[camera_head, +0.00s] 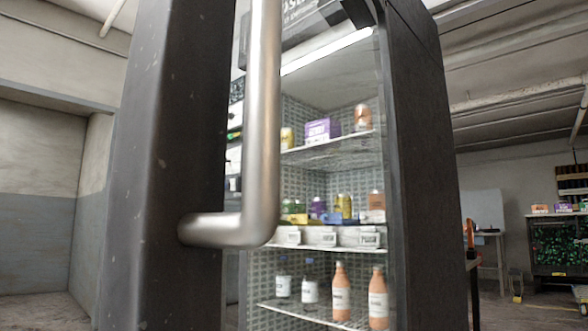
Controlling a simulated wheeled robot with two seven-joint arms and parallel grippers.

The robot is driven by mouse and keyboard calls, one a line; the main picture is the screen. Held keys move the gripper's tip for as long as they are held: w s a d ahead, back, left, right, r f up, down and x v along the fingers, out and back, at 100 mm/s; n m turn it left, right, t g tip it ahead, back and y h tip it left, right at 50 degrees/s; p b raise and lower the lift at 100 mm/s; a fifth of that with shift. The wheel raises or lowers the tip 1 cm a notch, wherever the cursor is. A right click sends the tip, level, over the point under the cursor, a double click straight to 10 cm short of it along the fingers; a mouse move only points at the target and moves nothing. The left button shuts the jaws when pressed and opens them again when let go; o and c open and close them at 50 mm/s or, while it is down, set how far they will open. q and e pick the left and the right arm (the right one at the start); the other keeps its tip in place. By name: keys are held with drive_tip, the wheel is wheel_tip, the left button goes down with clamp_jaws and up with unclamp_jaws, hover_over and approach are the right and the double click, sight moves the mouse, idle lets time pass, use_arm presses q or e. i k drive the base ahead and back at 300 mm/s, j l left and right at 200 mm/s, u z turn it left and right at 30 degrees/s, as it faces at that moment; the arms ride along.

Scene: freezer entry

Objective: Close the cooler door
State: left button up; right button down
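The cooler door (165,180) stands open, close in front of me on the left, with its dark edge frame toward me. Its metal bar handle (262,130) runs down the door and bends into the frame at its lower end. The cooler (425,170) is a tall dark cabinet behind it, with a lit inside and several shelves (335,145) of bottles, cans and boxes. The door hides the left part of the cooler. Neither of my grippers shows in the head view.
A grey and white wall (40,190) stands at the left. At the right back are a table (487,235), a dark display unit (558,245) with goods on top, and a small yellow object (517,285) on the floor.

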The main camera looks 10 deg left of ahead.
sight(168, 229)
drive_tip(key=k+l+u, duration=0.2)
drive_tip(key=l+u, duration=0.25)
drive_tip(key=k+l+u, duration=0.3)
drive_tip(key=u, duration=0.2)
drive_tip(key=k+l+u, duration=0.15)
drive_tip(key=l, duration=0.2)
drive_tip(key=k+l+u, duration=0.15)
drive_tip(key=l, duration=0.2)
